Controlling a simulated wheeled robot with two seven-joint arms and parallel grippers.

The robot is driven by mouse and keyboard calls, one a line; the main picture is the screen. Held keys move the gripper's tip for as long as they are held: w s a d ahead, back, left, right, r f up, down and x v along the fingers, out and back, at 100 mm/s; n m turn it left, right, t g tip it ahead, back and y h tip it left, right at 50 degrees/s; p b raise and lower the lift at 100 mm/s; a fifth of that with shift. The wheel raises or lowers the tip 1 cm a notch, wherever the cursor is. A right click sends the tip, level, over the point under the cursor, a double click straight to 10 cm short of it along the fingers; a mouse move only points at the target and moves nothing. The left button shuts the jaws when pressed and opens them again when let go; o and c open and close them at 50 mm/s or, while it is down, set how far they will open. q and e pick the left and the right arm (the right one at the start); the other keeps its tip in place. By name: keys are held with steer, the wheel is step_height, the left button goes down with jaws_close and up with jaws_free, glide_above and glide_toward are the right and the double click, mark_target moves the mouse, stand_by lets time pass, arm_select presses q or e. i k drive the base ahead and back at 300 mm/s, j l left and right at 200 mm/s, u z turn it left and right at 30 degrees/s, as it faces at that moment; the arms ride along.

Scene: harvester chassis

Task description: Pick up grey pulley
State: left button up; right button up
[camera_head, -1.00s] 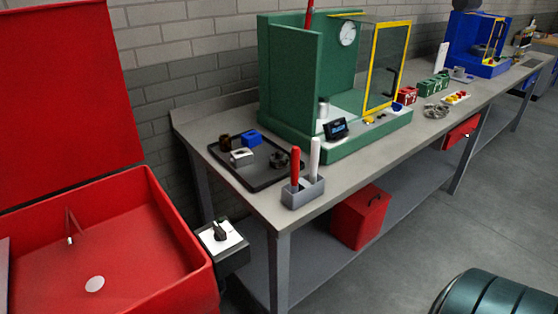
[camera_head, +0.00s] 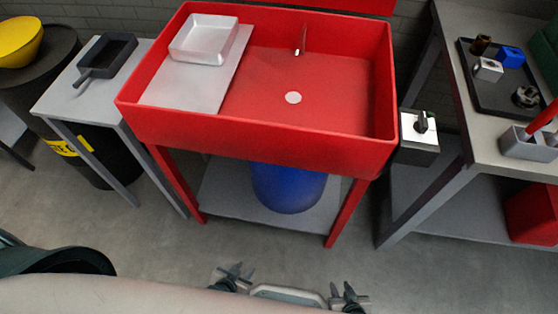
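A small dark grey round part (camera_head: 527,97), which may be the grey pulley, lies at the right end of a black tray (camera_head: 490,104) on the grey workbench at the right. It is too small to tell its shape for sure. My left gripper (camera_head: 237,271) and my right gripper (camera_head: 343,290) show at the bottom middle, low over the floor and far from the tray. Both appear open, with their fingertips apart and nothing between them.
A red sink cabinet (camera_head: 260,137) with a grey metal tray (camera_head: 203,39) stands in the middle. A switch box (camera_head: 418,138) sits between it and the workbench (camera_head: 478,150). A small grey table (camera_head: 75,103) stands at the left. Bare floor lies in front.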

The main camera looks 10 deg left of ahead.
mark_target(525, 99)
steer(key=l, duration=0.5)
steer(key=k+l+u, duration=0.1)
steer(key=l, duration=0.4)
steer(key=k+l, duration=0.15)
steer(key=l, duration=0.3)
steer(key=l+u, duration=0.1)
steer(key=l, duration=0.4)
steer(key=k+l, duration=0.2)
steer(key=l, duration=0.3)
steer(key=k+l+u, duration=0.1)
steer(key=l, duration=0.35)
steer(key=k+l, duration=0.1)
steer(key=l, duration=0.4)
steer(key=k+l, duration=0.15)
steer(key=l, duration=0.3)
steer(key=i+u, duration=0.05)
